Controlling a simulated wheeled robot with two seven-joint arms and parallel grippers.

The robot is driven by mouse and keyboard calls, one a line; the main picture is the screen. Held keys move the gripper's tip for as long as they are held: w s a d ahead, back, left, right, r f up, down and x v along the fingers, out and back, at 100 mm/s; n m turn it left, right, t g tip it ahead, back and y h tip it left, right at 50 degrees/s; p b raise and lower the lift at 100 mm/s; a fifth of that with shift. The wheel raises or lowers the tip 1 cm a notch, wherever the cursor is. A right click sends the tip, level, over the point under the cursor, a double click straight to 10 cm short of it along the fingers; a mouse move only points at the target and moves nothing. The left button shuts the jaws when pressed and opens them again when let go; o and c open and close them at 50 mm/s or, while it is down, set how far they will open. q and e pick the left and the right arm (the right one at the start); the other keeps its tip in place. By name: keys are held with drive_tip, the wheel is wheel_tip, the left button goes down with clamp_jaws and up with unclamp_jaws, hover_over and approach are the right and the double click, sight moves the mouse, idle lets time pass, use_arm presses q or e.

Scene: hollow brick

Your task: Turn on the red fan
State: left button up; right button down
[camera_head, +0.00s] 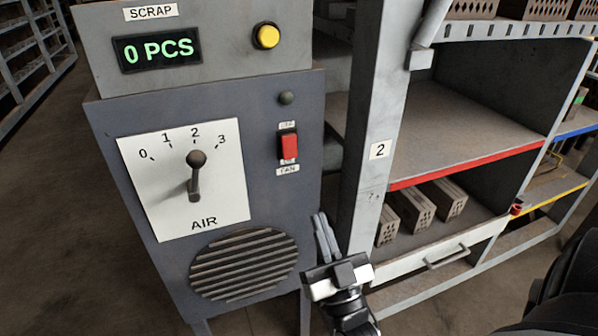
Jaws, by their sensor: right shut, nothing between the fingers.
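The red fan switch (289,146) is a small red rocker in a dark frame on the right side of the grey cabinet's front (260,200). A label below it reads FAN (288,170), and small labels sit at its upper and lower ends. A dark, unlit round lamp (286,98) is above it. My right gripper (323,222) is shut and empty, below and to the right of the switch and apart from it, its fingers pointing up. My left gripper is not in view.
An AIR lever (196,175) on a white dial plate points near 2. A round vent grille (245,265) is below. A yellow button (266,36) and a display reading 0 PCS (158,51) are above. A grey post (385,120) and shelves with hollow bricks (412,208) stand right.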

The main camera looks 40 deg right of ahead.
sight(293, 154)
use_arm(q)
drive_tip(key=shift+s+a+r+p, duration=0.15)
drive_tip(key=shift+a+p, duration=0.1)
drive_tip(key=shift+p, duration=0.7)
use_arm(e)
drive_tip(key=shift+w+f+x, duration=0.25)
drive_tip(key=shift+f+x, duration=0.1)
drive_tip(key=shift+x, duration=1.55)
drive_tip(key=shift+w+f+x, duration=0.25)
drive_tip(key=shift+f+x, duration=0.15)
drive_tip(key=shift+x, duration=1.55)
drive_tip(key=shift+w+f+x, duration=0.25)
drive_tip(key=shift+f+x, duration=0.1)
drive_tip(key=shift+x, duration=1.55)
drive_tip(key=shift+d, duration=0.2)
